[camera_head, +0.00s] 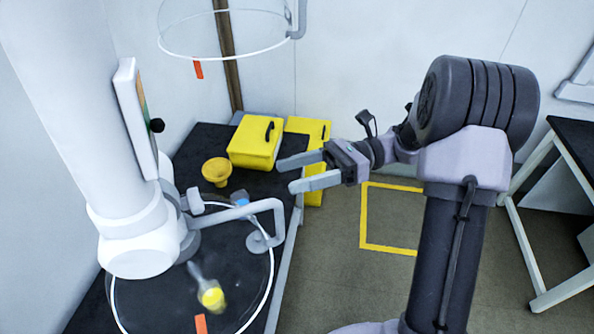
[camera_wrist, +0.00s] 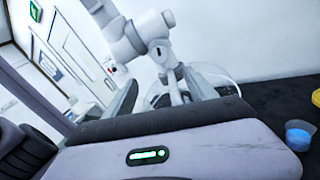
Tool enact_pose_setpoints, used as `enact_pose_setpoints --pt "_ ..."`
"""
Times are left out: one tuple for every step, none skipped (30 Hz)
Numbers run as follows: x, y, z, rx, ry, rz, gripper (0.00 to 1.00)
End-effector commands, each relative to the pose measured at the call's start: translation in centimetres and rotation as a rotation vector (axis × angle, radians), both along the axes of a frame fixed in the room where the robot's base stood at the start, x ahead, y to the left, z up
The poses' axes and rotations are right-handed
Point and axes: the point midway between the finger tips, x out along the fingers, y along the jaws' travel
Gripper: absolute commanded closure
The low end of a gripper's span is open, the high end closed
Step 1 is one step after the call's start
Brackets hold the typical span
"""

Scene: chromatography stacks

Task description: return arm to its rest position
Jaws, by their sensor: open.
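My gripper (camera_head: 291,174) is in the head view, with its two grey fingers apart and nothing between them. It points left and hangs over the right edge of the black bench (camera_head: 203,140). My arm is bent and raised on the right side of that view. In the wrist view, my gripper's fingers (camera_wrist: 159,97) reach away from the camera with clear space between them.
A large white apparatus (camera_head: 140,215) with a clear round vessel stands on the left; a flask with yellow liquid (camera_head: 211,297) is inside the ring. A yellow case (camera_head: 255,141) and yellow funnel (camera_head: 217,171) sit on the bench. A dark-topped table (camera_head: 575,140) stands at right.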

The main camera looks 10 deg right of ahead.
Motion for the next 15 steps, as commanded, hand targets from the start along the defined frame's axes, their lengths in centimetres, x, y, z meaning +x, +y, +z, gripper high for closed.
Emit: enact_pose_setpoints --pt "0.0 0.0 0.0 0.0 0.0 0.0 0.35" --pt "0.0 0.0 0.0 0.0 0.0 0.0 0.35" --pt "0.0 0.0 0.0 0.0 0.0 0.0 0.35" --pt "0.0 0.0 0.0 0.0 0.0 0.0 0.35" --pt "0.0 0.0 0.0 0.0 0.0 0.0 0.35" --pt "-0.1 0.1 0.0 -0.005 -0.005 0.004 0.35" --pt "-0.4 0.3 -0.1 -0.017 -0.018 0.013 0.35" --pt "-1.0 0.7 -0.2 -0.043 -0.043 0.031 0.35" --pt "-2.3 1.5 -0.5 -0.098 -0.1 0.071 0.35" --pt "-3.6 2.2 -0.9 -0.157 -0.16 0.113 0.35" --pt "-5.2 2.8 -1.5 -0.23 -0.235 0.161 0.35" --pt "-7.6 3.6 -2.6 -0.341 -0.352 0.235 0.35" --pt "-9.4 3.9 -3.7 -0.43 -0.45 0.291 0.35" --pt "-11.0 3.9 -4.8 -0.519 -0.552 0.346 0.35" --pt "-12.8 3.7 -6.2 -0.635 -0.69 0.411 0.35"
